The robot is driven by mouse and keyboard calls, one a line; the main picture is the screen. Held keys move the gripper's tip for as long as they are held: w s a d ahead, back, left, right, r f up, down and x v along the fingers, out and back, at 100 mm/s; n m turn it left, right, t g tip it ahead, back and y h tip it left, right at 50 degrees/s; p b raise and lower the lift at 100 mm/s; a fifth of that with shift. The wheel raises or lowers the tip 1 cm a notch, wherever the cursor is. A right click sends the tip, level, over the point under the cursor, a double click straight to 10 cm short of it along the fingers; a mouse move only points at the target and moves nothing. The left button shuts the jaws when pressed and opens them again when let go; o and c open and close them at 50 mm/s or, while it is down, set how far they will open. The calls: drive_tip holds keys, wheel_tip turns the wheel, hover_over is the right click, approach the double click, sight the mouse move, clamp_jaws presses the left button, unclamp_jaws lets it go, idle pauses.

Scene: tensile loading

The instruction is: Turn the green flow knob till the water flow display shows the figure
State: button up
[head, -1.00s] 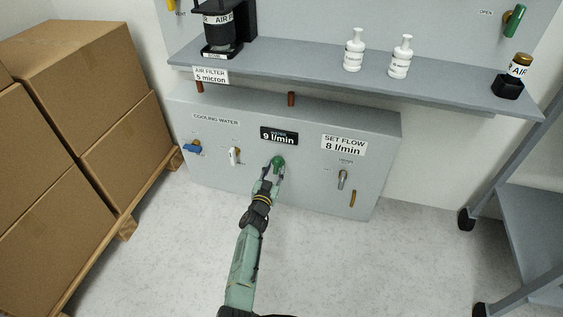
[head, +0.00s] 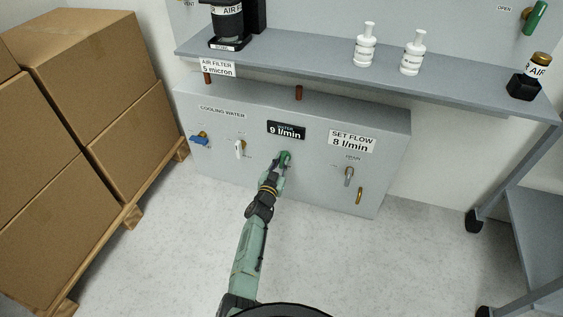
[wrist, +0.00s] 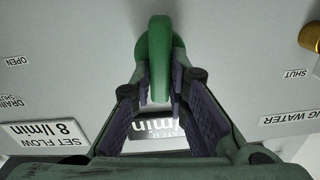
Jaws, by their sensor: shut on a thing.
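The green flow knob (head: 285,156) is on the front of the grey cooling water panel, just below the water flow display (head: 286,130). The display reads 9 l/min. A sign (head: 352,140) to its right reads SET FLOW 8 l/min. My gripper (head: 280,166) reaches up to the knob from below and is shut on it. In the wrist view, the green knob (wrist: 158,60) stands between the two dark finger pads, and the display (wrist: 160,128) shows upside down behind them, partly hidden by the fingers.
A blue valve (head: 200,140), a white lever (head: 239,149) and a drain lever (head: 349,175) are on the same panel. A shelf (head: 330,73) with bottles juts out above. Stacked boxes (head: 120,110) stand at left, a grey cart (head: 535,215) at right.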

clamp_jaws()
drive_tip(key=m, duration=0.2)
drive_tip(key=shift+d+m, duration=0.1)
drive_tip(key=shift+m, duration=0.3)
drive_tip(key=o, duration=0.6)
unclamp_jaws()
drive_tip(key=shift+o, duration=0.2)
wheel_tip(320, 180, up, 10)
